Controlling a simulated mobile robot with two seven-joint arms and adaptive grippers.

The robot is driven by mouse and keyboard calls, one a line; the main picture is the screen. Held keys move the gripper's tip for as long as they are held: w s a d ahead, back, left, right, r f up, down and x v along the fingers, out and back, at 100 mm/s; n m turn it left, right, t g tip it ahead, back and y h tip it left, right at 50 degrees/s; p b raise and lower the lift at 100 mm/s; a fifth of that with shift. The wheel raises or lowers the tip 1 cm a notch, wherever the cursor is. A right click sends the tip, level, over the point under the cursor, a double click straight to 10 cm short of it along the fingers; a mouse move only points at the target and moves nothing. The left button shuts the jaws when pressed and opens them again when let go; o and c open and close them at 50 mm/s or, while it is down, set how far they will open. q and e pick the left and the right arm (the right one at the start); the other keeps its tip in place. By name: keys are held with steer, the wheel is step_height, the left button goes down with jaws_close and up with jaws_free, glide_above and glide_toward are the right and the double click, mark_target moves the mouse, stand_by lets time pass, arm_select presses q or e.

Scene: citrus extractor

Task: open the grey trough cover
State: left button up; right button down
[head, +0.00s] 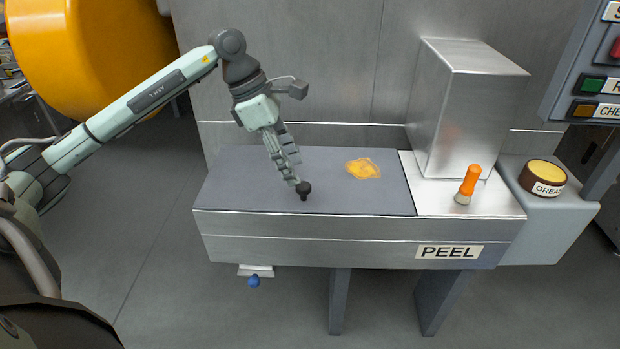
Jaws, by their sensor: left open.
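The grey trough cover (240,180) lies flat and closed over the left part of the trough marked PEEL (330,237). A dark round knob (304,189) stands near the cover's front edge, about mid-width. My left gripper (293,179) points down at the knob, its fingertips just above and behind it in the picture. It is open; whether a finger touches the knob cannot be told. An orange piece of peel (362,169) lies on the cover, right of the knob. My right gripper is not in view.
A metal box (465,120) and an orange-handled brush (467,185) stand on the white surface to the right. A grease tin (543,178) sits on a grey ledge (570,212) beyond. A control panel (590,75) hangs at upper right. Open floor (150,240) lies left of the trough.

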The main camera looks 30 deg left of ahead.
mark_target(303, 185)
arm_select(q)
steer(key=x, duration=0.6)
steer(key=shift+s+d, duration=0.1)
steer(key=shift+c, duration=0.5)
jaws_close()
